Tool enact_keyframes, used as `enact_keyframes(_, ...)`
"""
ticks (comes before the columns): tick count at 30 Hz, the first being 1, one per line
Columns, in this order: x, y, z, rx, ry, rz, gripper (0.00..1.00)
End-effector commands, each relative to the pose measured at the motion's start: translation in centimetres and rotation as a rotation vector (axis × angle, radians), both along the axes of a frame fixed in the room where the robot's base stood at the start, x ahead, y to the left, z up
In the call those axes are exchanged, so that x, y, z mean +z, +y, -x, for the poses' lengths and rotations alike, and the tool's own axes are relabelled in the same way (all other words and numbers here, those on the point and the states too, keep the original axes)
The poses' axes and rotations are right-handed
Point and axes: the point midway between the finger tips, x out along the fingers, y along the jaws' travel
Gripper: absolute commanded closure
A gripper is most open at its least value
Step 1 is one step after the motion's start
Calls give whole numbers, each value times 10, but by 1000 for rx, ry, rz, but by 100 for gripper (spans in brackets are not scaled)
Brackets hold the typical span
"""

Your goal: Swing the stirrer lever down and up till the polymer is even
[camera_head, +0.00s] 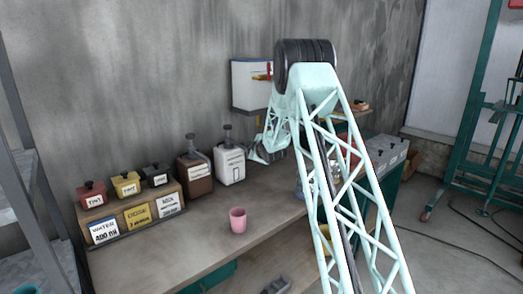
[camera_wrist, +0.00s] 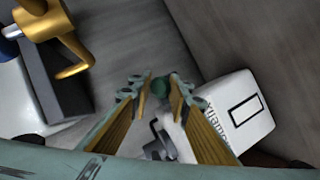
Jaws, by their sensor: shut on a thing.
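In the wrist view my gripper (camera_wrist: 161,88) has its two gold-padded fingers closed around a dark green round knob (camera_wrist: 160,87). The knob looks like the end of the stirrer lever; the rest of the lever is mostly hidden by the fingers. In the head view my pale green lattice arm reaches to the back of the bench, and my fingertips are too small to make out there.
A white labelled container (camera_wrist: 238,112) stands close right of my fingers; a gold tap (camera_wrist: 57,32) is at upper left. On the bench (camera_head: 165,262) are tint pots (camera_head: 126,185), brown (camera_head: 195,172) and white (camera_head: 230,165) pump bottles, and a pink cup (camera_head: 238,221). A white wall box (camera_head: 249,82) hangs behind.

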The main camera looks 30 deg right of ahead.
Motion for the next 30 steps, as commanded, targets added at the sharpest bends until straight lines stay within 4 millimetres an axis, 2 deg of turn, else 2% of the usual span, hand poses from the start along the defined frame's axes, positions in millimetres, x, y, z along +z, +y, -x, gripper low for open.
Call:
enact_keyframes(14, 13, 0, -5, 1, -14, 3, 100)
enact_keyframes(15, 14, 0, -6, 1, -14, 3, 80)
enact_keyframes(16, 13, 0, -5, 1, -14, 2, 78)
enact_keyframes(30, 8, -1, -3, -1, -6, 1, 78)
